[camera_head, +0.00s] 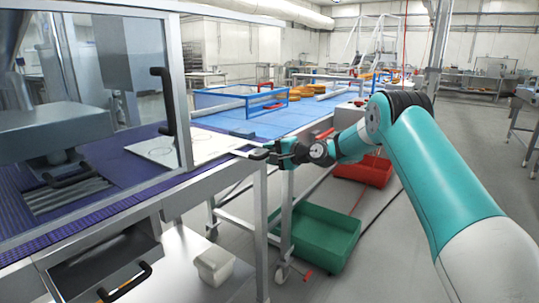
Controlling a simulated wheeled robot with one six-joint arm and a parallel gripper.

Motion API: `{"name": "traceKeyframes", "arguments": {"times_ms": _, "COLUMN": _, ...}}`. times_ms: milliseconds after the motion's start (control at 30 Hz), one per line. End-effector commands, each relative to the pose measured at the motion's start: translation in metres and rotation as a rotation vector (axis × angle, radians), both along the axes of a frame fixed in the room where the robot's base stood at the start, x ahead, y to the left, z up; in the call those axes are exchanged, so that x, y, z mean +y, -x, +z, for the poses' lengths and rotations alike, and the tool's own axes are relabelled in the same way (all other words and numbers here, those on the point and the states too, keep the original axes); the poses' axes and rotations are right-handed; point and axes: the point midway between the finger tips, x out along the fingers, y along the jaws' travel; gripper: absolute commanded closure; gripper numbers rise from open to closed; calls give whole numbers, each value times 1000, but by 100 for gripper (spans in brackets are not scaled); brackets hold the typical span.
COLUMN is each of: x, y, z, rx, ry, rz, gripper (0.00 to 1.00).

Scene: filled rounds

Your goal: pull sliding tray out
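A flat white plate with round outlines (205,146), which looks like the sliding tray, lies on the purple belt at the machine's side opening. Its right end reaches toward my gripper. My gripper (262,154) is at the frame's corner beside that end, with its dark fingers pointing left. The fingers are small and dark here. I cannot tell whether they touch the plate or a handle, or whether they are open or shut.
A clear guard door with a black upright handle (163,100) stands close left. A metal drawer with a black handle (125,283) is below. Floor at right is free.

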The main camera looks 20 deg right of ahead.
Motion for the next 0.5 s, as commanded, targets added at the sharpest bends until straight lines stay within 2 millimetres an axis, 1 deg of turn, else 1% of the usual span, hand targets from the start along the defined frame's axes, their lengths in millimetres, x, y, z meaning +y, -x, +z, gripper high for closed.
{"name": "traceKeyframes", "arguments": {"times_ms": 167, "x": 5, "y": 0, "z": 0, "rx": 1, "ry": -2, "rz": 9, "gripper": 57}}
{"name": "traceKeyframes", "arguments": {"times_ms": 333, "x": 2, "y": 4, "z": 1, "rx": 1, "ry": -2, "rz": 10, "gripper": 57}}
{"name": "traceKeyframes", "arguments": {"times_ms": 433, "x": -6, "y": 15, "z": 4, "rx": 3, "ry": -2, "rz": 6, "gripper": 57}}
{"name": "traceKeyframes", "arguments": {"times_ms": 500, "x": -13, "y": 26, "z": 6, "rx": 3, "ry": -3, "rz": 6, "gripper": 57}}
